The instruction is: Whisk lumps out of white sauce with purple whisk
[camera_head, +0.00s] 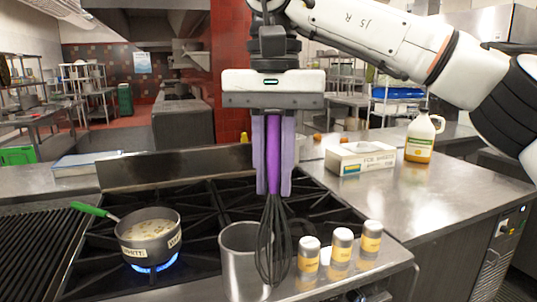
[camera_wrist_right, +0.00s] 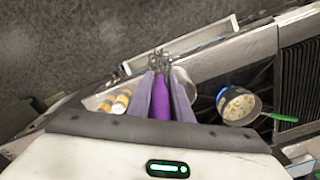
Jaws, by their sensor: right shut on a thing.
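My right gripper (camera_head: 273,190) is shut on the purple handle of the whisk (camera_head: 273,150), which hangs upright with its wire loops down. The wire loops are in front of the right side of a steel canister (camera_head: 236,262); I cannot tell if they touch it. In the right wrist view the gripper (camera_wrist_right: 160,85) holds the purple whisk (camera_wrist_right: 161,105). A saucepan (camera_head: 149,238) with a green handle stands on a lit burner at the left, holding white sauce (camera_head: 150,229) with yellowish lumps. The saucepan also shows in the right wrist view (camera_wrist_right: 232,110). My left gripper is not in view.
Several shakers (camera_head: 341,245) stand on the counter edge right of the canister. A white box (camera_head: 360,158) and a jug (camera_head: 421,138) stand on the right counter. A blue flame (camera_head: 152,267) burns under the pan. Black grates (camera_head: 195,200) lie between pan and canister.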

